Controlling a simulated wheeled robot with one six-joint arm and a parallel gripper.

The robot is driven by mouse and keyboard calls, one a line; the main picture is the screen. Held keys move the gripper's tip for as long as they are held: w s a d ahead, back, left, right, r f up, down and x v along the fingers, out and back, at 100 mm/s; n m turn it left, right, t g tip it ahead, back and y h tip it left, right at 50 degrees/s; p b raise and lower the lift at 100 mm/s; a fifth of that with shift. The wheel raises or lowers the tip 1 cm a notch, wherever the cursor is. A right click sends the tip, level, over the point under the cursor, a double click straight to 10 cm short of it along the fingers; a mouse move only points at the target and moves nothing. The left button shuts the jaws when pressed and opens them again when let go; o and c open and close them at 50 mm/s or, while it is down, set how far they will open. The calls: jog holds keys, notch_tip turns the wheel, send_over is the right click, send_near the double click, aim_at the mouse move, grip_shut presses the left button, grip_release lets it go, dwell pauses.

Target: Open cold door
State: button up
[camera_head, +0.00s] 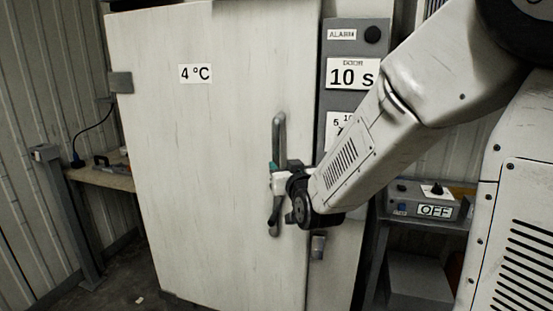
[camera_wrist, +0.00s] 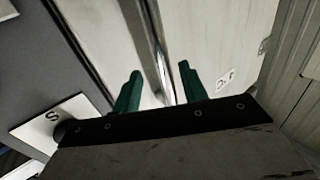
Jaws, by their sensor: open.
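The cold door (camera_head: 210,150) is a tall white panel labelled 4 °C, and it looks shut against its frame. Its vertical grey handle (camera_head: 280,132) is near the door's right edge. My gripper (camera_head: 272,178) is at the handle's middle, hiding part of it. In the wrist view, my gripper's two green fingertips (camera_wrist: 158,76) are apart, with the handle bar (camera_wrist: 158,52) seen between and beyond them. I cannot tell if either finger touches the bar. The door also shows in the wrist view (camera_wrist: 215,40).
A grey panel right of the door carries an ALARM label (camera_head: 342,34) and a DOOR 10 s sign (camera_head: 352,74). A control box marked OFF (camera_head: 425,202) stands on a right-hand shelf. A wooden bench (camera_head: 105,178) with a post is at left. Floor before the door looks mostly clear.

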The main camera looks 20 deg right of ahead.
aim_at(277, 160)
jog(key=w, duration=0.7)
jog(key=shift+d, duration=0.35)
grip_shut()
